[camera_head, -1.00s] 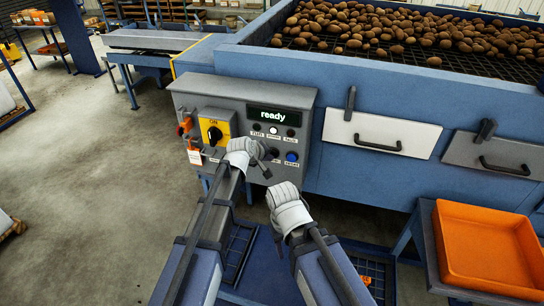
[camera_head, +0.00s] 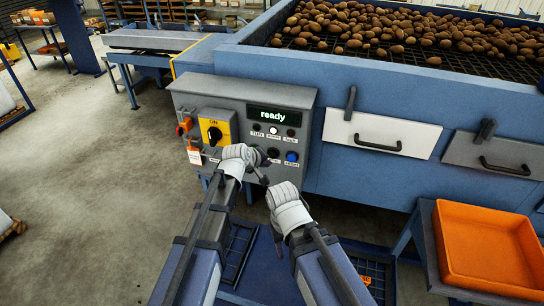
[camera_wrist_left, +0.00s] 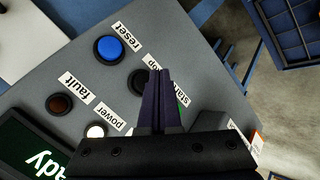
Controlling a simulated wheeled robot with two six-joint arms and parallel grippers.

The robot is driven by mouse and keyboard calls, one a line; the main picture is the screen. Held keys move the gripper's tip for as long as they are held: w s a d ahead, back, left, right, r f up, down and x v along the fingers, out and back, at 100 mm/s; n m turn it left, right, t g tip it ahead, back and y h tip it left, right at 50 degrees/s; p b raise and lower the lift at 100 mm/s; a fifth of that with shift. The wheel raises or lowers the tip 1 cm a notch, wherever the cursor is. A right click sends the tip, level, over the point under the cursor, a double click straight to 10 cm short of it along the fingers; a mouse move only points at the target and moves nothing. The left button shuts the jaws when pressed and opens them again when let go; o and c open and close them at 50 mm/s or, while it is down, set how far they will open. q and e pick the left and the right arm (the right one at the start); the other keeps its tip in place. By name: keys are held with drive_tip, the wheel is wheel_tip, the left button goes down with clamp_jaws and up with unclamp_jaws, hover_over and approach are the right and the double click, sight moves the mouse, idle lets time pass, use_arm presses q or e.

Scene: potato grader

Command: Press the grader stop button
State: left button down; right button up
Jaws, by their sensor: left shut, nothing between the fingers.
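The grey control panel (camera_head: 245,92) stands on the front of the blue grader, and its display (camera_head: 274,115) reads "ready". The stop button (camera_head: 273,153) is dark and sits left of the blue reset button (camera_head: 292,156). In the left wrist view the stop button (camera_wrist_left: 138,81) is partly hidden by my left fingers, and its label is part covered. My left gripper (camera_head: 262,158) is shut and empty, close in front of the panel between stop and start; it also shows in the left wrist view (camera_wrist_left: 160,80). I cannot tell whether it touches. My right gripper (camera_head: 270,190) is lower; its fingers are unclear.
Drawers with black handles (camera_head: 378,143) lie to the right. An orange tray (camera_head: 487,245) stands at front right. Open floor lies to the left.

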use_arm(q)
drive_tip(key=s, duration=0.1)
drive_tip(key=s+a, duration=0.1)
drive_tip(key=s, duration=0.1)
drive_tip(key=shift+s+a, duration=0.1)
drive_tip(key=shift+s, duration=0.2)
idle(0.5)
drive_tip(key=s+a+f+m+g+y+b, duration=0.2)
drive_tip(key=s+f+m+g+y+b, duration=0.1)
drive_tip(key=s, duration=0.9)
drive_tip(key=s+a+f+m+g+y+b, duration=0.2)
drive_tip(key=s+a+f+m+g+b, duration=0.1)
drive_tip(key=s+f+m, duration=0.4)
drive_tip(key=s+f+g+b, duration=0.1)
drive_tip(key=s+f+g, duration=0.1)
drive_tip(key=s, duration=0.4)
drive_tip(key=shift+f+y, duration=0.4)
drive_tip(key=shift+f, duration=0.35)
drive_tip(key=c, duration=1.5)
unclamp_jaws()
drive_tip(key=shift+d, duration=0.1)
